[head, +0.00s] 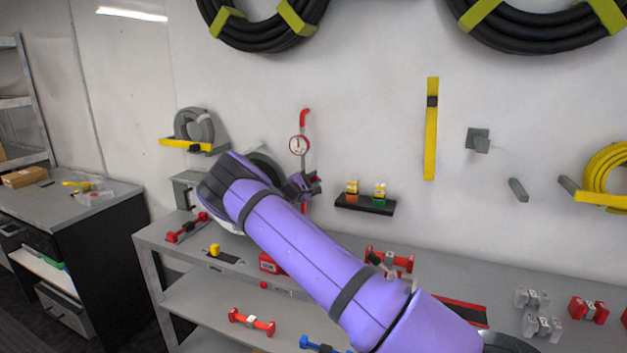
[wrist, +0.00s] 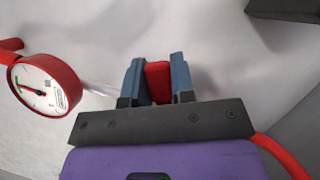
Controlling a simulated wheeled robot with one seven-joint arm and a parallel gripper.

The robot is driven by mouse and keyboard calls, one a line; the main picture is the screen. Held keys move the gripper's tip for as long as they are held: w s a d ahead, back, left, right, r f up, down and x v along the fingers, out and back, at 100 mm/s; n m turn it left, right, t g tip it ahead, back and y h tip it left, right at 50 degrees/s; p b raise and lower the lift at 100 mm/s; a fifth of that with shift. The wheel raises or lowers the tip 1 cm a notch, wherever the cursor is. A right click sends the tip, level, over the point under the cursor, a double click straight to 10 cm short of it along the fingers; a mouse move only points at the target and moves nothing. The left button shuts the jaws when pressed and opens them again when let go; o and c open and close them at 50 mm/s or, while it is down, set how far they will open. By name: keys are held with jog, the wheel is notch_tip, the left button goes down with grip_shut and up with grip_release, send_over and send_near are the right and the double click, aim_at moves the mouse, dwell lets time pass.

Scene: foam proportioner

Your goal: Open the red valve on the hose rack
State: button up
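The red-rimmed gauge is also at the left of the wrist view (wrist: 45,85). My gripper (head: 305,187) is at the pipe's lower part, below the gauge, partly hidden by my purple arm. In the wrist view, my gripper's two blue-grey fingers (wrist: 157,76) stand on either side of a red valve handle (wrist: 158,82), with no clear gap. The rest of the valve is hidden behind the gripper.
A grey workbench (head: 165,238) below holds red dumbbell-shaped parts (head: 187,228) and a yellow piece (head: 214,250).

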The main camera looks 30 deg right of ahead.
grip_shut()
jog(key=n+t, duration=0.1)
jog(key=n, duration=0.1)
jog(key=w+r+n, duration=0.1)
jog(key=n, duration=0.1)
jog(key=a+r+n+t, duration=0.1)
jog(key=shift+w+n+t+h, duration=0.15)
jog(key=shift+n+t+h, duration=0.15)
jog(key=shift+n, duration=0.1)
jog(key=o, duration=0.8)
grip_release()
